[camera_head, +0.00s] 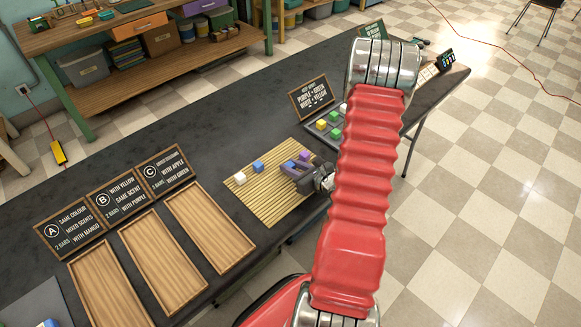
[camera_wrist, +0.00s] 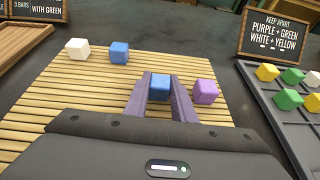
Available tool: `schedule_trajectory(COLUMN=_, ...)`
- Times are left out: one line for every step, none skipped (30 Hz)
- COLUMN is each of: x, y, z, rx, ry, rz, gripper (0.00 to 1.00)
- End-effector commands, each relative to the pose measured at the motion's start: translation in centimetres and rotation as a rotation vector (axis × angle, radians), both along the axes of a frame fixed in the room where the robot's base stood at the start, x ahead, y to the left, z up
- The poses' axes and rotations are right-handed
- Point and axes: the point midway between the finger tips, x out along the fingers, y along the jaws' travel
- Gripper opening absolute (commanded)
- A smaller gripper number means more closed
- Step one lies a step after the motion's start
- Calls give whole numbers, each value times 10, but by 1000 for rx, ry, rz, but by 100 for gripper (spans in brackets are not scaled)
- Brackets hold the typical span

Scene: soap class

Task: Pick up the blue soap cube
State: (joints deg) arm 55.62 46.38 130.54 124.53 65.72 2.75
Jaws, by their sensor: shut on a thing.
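My gripper (camera_wrist: 161,98) reaches over the bamboo mat (camera_wrist: 70,105), its two purple-grey fingers shut on a blue soap cube (camera_wrist: 160,83). I cannot tell whether that cube touches the mat. A purple cube (camera_wrist: 205,91) sits just right of the right finger. A second blue cube (camera_wrist: 119,53) and a white cube (camera_wrist: 77,49) sit at the far left of the mat, apart from the gripper. In the head view, my gripper (camera_head: 292,166) is at the right part of the mat, with the purple cube (camera_head: 304,156) behind it.
A dark tray (camera_wrist: 262,92) with yellow, green and white cubes is right of the mat, a "keep apart" sign (camera_wrist: 280,33) behind it. Three wooden trays stand left of the mat, the nearest being tray C (camera_head: 210,225), with signs behind them.

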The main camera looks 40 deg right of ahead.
Motion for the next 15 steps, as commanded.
schedule_trajectory(x=0, y=0, z=0, rx=0, ry=0, rz=0, gripper=2)
schedule_trajectory(x=0, y=0, z=0, rx=0, ry=0, rz=0, gripper=2)
schedule_trajectory(x=0, y=0, z=0, rx=0, ry=0, rz=0, gripper=2)
schedule_trajectory(x=0, y=0, z=0, rx=0, ry=0, rz=0, gripper=2)
schedule_trajectory(x=0, y=0, z=0, rx=0, ry=0, rz=0, gripper=2)
schedule_trajectory(x=0, y=0, z=0, rx=0, ry=0, rz=0, gripper=2)
schedule_trajectory(x=0, y=0, z=0, rx=0, ry=0, rz=0, gripper=2)
schedule_trajectory(x=0, y=0, z=1, rx=0, ry=0, rz=0, gripper=2)
schedule_trajectory(x=0, y=0, z=1, rx=0, ry=-1, rz=0, gripper=2)
schedule_trajectory(x=0, y=0, z=2, rx=-1, ry=-1, rz=0, gripper=2)
schedule_trajectory(x=0, y=0, z=3, rx=-1, ry=-1, rz=0, gripper=2)
schedule_trajectory(x=0, y=0, z=5, rx=-1, ry=-1, rz=0, gripper=2)
schedule_trajectory(x=0, y=0, z=7, rx=-1, ry=-1, rz=0, gripper=2)
schedule_trajectory(x=0, y=0, z=8, rx=-1, ry=-1, rz=0, gripper=2)
schedule_trajectory(x=0, y=0, z=11, rx=-1, ry=-1, rz=0, gripper=2)
